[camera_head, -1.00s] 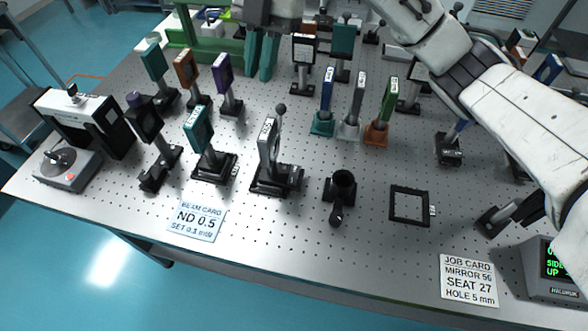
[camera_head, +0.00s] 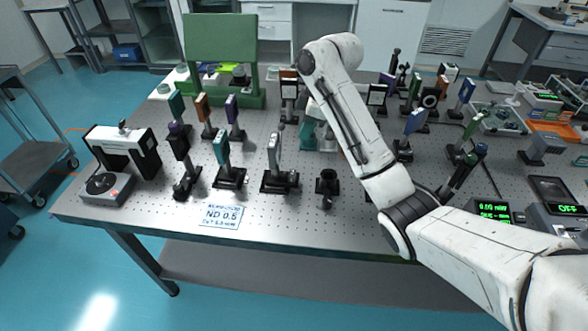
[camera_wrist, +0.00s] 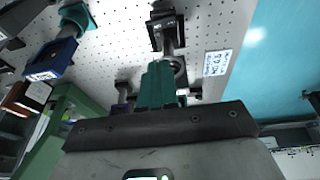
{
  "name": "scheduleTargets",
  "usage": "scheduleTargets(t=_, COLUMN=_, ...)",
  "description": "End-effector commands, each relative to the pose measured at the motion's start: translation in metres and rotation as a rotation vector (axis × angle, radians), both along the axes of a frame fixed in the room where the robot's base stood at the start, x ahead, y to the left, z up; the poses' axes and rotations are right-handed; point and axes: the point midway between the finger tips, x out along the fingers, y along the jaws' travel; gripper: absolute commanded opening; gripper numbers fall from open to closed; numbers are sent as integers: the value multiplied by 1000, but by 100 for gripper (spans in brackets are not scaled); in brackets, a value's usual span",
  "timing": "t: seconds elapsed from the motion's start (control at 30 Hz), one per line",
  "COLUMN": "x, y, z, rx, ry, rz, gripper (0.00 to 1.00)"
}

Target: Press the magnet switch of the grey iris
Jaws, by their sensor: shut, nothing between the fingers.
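The grey iris (camera_head: 274,152) stands upright on a dark base (camera_head: 280,183) near the front middle of the optical table, in the head view. Its magnet switch is too small to make out. My gripper (camera_wrist: 158,85) shows in the wrist view as teal fingers, closed together and empty, pointing down over the table.
A teal plate (camera_head: 221,150) stands left of the iris, and a black cup-shaped mount (camera_head: 327,183) stands to its right. A beam card (camera_head: 222,216) lies in front. The table's front strip is mostly clear.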

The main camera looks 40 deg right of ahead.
Motion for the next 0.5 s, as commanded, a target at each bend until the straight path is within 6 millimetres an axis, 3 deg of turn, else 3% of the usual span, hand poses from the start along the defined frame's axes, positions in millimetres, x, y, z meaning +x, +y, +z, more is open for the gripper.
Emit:
scheduleTargets(t=0.33, x=1, y=1, z=-3, rx=-1, ry=0, rz=2, gripper=0)
scheduleTargets(t=0.5, x=5, y=4, z=-19, rx=2, ry=-1, rz=4, gripper=0)
